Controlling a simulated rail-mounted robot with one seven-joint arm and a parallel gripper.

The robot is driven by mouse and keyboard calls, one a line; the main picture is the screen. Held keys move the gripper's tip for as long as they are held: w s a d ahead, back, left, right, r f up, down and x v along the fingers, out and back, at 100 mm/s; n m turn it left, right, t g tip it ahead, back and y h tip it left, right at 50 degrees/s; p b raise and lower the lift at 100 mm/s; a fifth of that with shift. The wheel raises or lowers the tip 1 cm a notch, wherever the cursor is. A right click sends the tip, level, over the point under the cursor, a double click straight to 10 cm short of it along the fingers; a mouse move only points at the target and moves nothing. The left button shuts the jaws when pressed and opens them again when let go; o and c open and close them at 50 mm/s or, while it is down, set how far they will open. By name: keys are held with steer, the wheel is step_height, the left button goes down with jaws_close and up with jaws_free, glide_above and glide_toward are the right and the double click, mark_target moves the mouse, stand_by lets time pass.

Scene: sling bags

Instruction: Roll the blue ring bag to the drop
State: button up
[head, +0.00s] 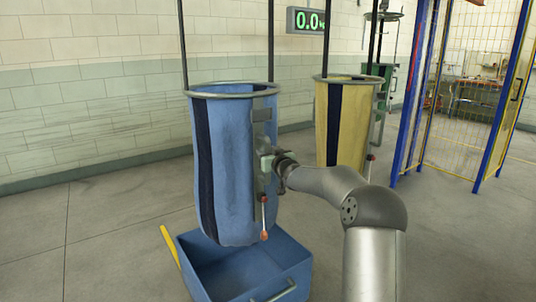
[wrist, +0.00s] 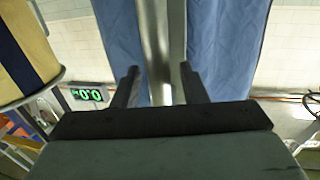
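The blue ring bag (head: 228,165) hangs open-topped from a metal ring (head: 228,90) on dark rods, with a dark vertical stripe. A metal bar (head: 259,185) runs down its right side, with a red-tipped lever (head: 264,220) low on it. My gripper (head: 268,160) is at this bar, its fingertips hard to make out in the head view. In the wrist view, my gripper (wrist: 160,82) has its fingers apart on either side of the upright bar (wrist: 165,45), with blue cloth behind. A gap shows beside the left finger. Which place is the drop, I cannot tell.
A blue open bin (head: 295,272) with a handle stands under the bag. A yellow ring bag (head: 352,130) hangs behind to the right. A blue-posted mesh fence (head: 458,100) stands at the right. A wall display (head: 306,20) reads 0.0. The floor at left is clear.

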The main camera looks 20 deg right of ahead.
steer(key=shift+s, duration=0.1)
steer(key=s+b, duration=0.1)
steer(key=s, duration=1.6)
steer(key=shift+d, duration=0.4)
steer(key=shift+s, duration=0.1)
steer(key=s+a+f+g+h+p, duration=0.2)
steer(key=s+a+g, duration=0.2)
steer(key=s+a, duration=0.1)
steer(key=s+a+f+g+h+p, duration=0.1)
steer(key=s+a+f+g+p, duration=0.2)
steer(key=s+a, duration=0.2)
steer(key=s+a+f+g+p, duration=0.1)
steer(key=s+a+g, duration=0.2)
steer(key=s, duration=0.6)
steer(key=s+a+f+g+y+p, duration=0.1)
steer(key=s+a+g, duration=0.3)
steer(key=s, duration=0.6)
steer(key=s+a+f+g+y+p, duration=0.1)
steer(key=s+a+f+g+p, duration=0.1)
steer(key=s, duration=0.8)
steer(key=shift+a+g, duration=0.7)
steer(key=shift+g, duration=0.1)
